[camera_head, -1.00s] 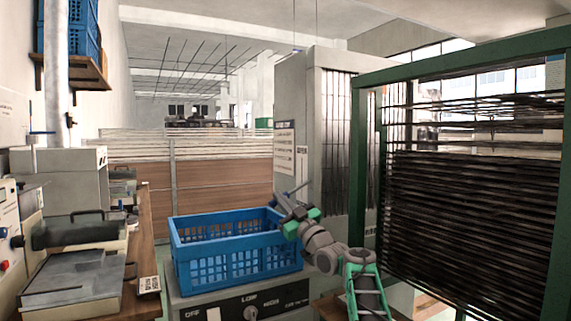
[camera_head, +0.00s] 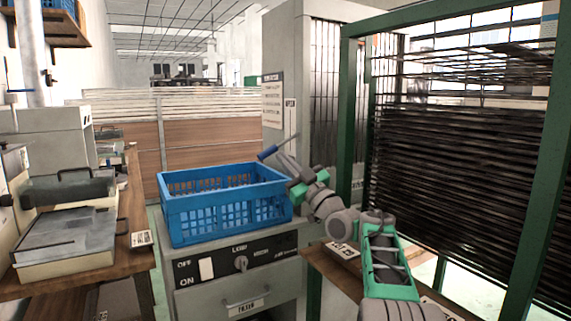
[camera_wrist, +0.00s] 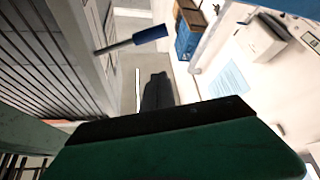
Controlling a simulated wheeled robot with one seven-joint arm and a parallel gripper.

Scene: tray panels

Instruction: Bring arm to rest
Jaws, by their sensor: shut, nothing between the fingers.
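My gripper (camera_head: 284,160) shows in the head view, just off the upper right corner of the blue crate (camera_head: 228,215). It is shut and empty. My arm bends from the lower right up to it. In the wrist view the dark fingers of my gripper (camera_wrist: 157,88) stick out together past the green housing. A blue-handled lever (camera_head: 268,152) shows close beyond the fingers in the head view. The lever also shows in the wrist view (camera_wrist: 150,35), apart from the fingers.
The crate sits on a grey control cabinet (camera_head: 215,272). A tall grey cabinet (camera_head: 291,80) stands behind my gripper. A green-framed rack (camera_head: 355,120) with dark slats fills the right side. A workbench (camera_head: 130,240) with machines is at left.

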